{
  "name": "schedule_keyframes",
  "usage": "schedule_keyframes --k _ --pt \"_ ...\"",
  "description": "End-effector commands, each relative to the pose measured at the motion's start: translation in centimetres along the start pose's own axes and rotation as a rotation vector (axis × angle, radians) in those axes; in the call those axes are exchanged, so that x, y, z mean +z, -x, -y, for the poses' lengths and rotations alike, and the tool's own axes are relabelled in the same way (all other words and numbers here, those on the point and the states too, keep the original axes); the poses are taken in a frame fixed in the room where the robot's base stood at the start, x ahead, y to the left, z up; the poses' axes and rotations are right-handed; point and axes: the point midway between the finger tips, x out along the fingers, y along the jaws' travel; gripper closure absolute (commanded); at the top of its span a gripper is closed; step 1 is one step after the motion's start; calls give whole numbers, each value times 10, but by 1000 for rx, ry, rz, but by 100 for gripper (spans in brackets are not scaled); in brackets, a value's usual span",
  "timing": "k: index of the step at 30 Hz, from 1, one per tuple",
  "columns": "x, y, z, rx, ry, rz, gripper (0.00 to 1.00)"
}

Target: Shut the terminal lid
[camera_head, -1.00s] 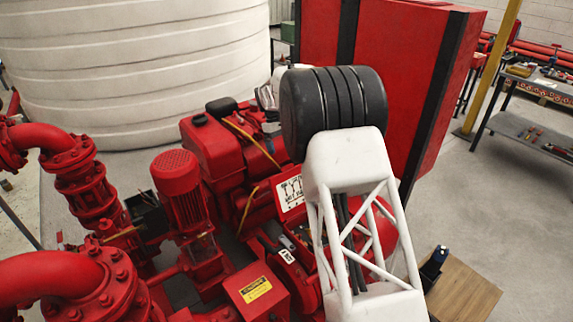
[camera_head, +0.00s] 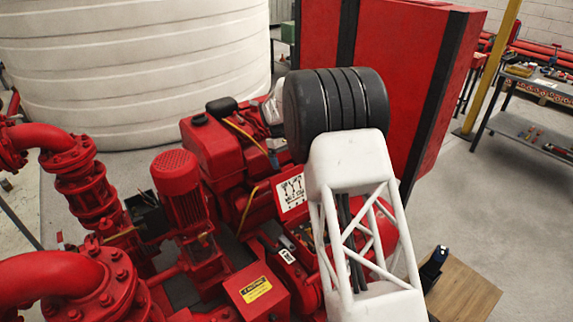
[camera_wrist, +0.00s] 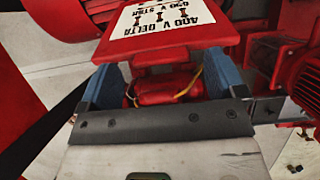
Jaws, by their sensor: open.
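The terminal lid (camera_head: 291,193) is a red plate with a white wiring label. In the head view it stands tilted up with the label facing the camera, partly behind my arm. In the wrist view the lid (camera_wrist: 165,22) fills the top middle, its label upside down. My gripper (camera_wrist: 160,74) is open, with its two blue fingers spread left and right. The fingertips reach close to the lid's lower edge; I cannot tell whether they touch it. Between the fingers are red parts and a yellow wire. The fingers are hidden in the head view.
A red motor (camera_head: 183,195) stands left of the lid, and also shows at right in the wrist view (camera_wrist: 305,80). A red box with a yellow caution label (camera_head: 256,292) is in front. A tall red cabinet (camera_head: 400,85) stands behind my arm.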

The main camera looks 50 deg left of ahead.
Motion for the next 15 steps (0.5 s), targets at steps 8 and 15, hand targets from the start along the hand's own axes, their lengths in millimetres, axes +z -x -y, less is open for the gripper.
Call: schedule_keyframes --k 8,15 --pt "0 -18 0 0 0 0 11" --pt "0 -19 0 0 0 0 11"
